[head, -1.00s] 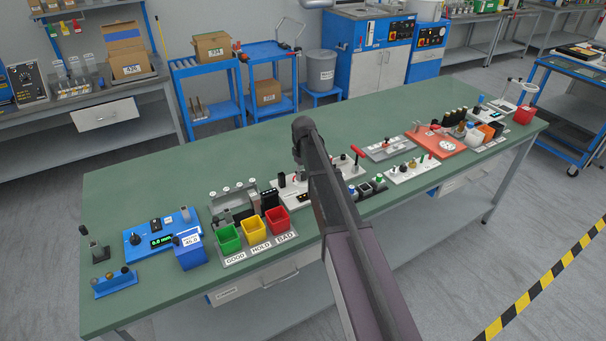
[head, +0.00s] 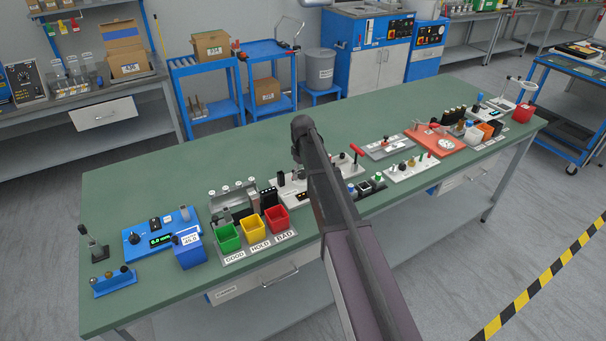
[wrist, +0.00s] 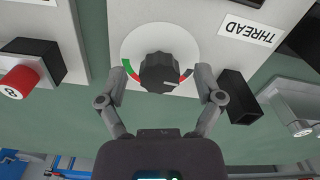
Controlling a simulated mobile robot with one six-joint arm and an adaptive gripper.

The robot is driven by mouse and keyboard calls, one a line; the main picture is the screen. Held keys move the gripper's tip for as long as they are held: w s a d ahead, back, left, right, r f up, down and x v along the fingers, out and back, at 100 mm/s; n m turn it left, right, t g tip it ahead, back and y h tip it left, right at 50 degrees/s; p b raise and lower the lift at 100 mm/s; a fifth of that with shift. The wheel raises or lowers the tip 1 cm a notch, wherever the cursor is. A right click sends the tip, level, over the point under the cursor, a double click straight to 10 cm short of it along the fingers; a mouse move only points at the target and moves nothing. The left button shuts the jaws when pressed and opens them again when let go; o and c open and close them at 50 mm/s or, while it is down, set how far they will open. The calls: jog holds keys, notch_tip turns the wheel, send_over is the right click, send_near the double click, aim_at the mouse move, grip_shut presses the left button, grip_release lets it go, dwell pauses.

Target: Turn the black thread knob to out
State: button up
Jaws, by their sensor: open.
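A white mark on the knob points down and to the right, near the red. The THREAD label (wrist: 248,30) is to the right of the dial. My gripper (wrist: 161,85) is open, with one finger on each side of the knob and a visible gap to each. In the head view my arm hides the knob and the gripper.
A red cylinder on a black block (wrist: 20,82) is left of the dial. A black square tube (wrist: 238,97) stands close beside my right finger. In the head view, green, yellow and red bins (head: 228,238) stand at the table's front. The back of the green table (head: 200,160) is clear.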

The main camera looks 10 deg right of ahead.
aim_at(301, 172)
jog(key=shift+m, duration=0.5)
jog(key=m, duration=0.9)
jog(key=shift+a+m, duration=0.15)
jog(key=shift+m, duration=0.25)
jog(key=m, duration=0.5)
jog(key=shift+w, duration=0.1)
jog(key=m, duration=0.5)
jog(key=shift+a+m, duration=0.1)
jog(key=shift+m, duration=0.2)
notch_tip(301, 172, up, 14)
jog(key=p, duration=1.4)
jog(key=s+f+n+b, duration=0.3)
jog(key=s+n, duration=0.4)
jog(key=s, duration=0.7)
jog(key=s+f+n+b, duration=0.3)
jog(key=s+n, duration=0.5)
jog(key=s, duration=0.7)
jog(key=shift+s+d, duration=0.1)
jog(key=shift+d, duration=0.1)
